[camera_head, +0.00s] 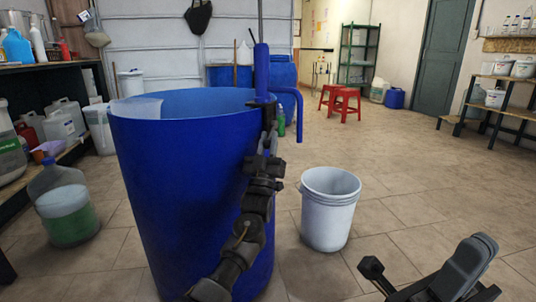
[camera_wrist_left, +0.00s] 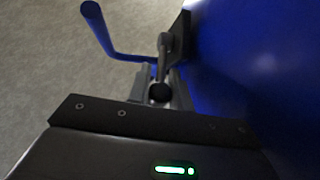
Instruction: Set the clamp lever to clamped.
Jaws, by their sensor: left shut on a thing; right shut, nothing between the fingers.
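The clamp lever (camera_wrist_left: 163,66) is a short dark arm with a round black knob in the left wrist view. Its pivot sits on a dark bracket beside the blue drum (camera_head: 180,190). My left gripper (camera_wrist_left: 160,93) is shut on the lever's knob end, with a finger on either side. In the head view my left gripper (camera_head: 269,130) is at the drum's right side, below the rim, and its arm hides most of the clamp. My right gripper (camera_head: 372,268) is low at the right, dark, shut and empty, away from the drum.
A blue bent pipe (camera_head: 298,115) hangs beside the drum, close to my left gripper; it also shows in the left wrist view (camera_wrist_left: 98,32). A white bucket (camera_head: 329,210) stands on the floor to the right. A green-filled jug (camera_head: 66,210) stands left.

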